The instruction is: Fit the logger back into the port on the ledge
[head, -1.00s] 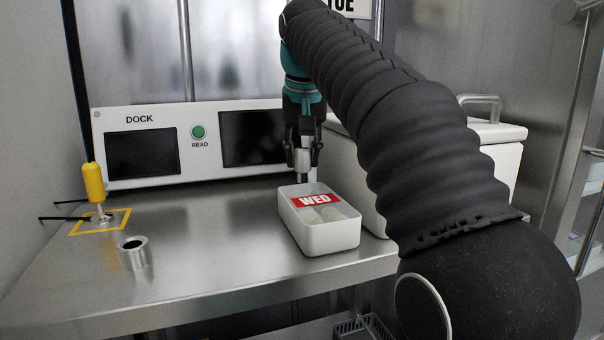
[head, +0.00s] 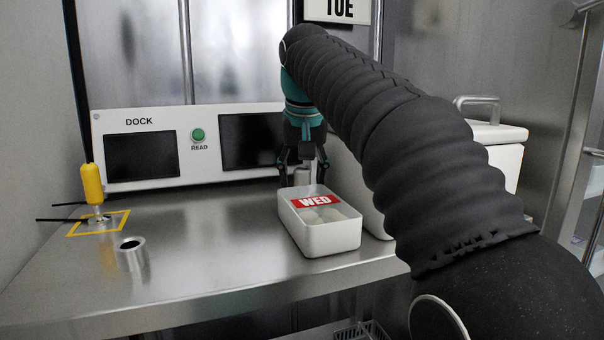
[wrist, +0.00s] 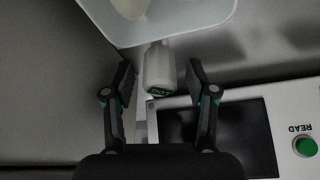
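The logger, a small white cylinder with a green display on its end (wrist: 158,68), is between my fingers in the wrist view, with gaps on both sides. In the head view the logger (head: 302,177) shows partly behind the WED tub, and its foot is hidden. My gripper (head: 303,168) is open around it, pointing down; it also shows in the wrist view (wrist: 160,85). On the steel ledge (head: 200,235) a short metal sleeve with a dark hole (head: 131,257) stands at the front left. Behind it a yellow-handled piece (head: 93,185) stands upright inside a yellow square outline. I cannot tell which is the port.
The white tub with a red WED label (head: 320,235) holds pale pieces and stands just in front of my gripper. A white DOCK panel (head: 165,122) with screens and a green READ button runs along the back. A white lidded box (head: 495,150) is at right. The ledge's middle is clear.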

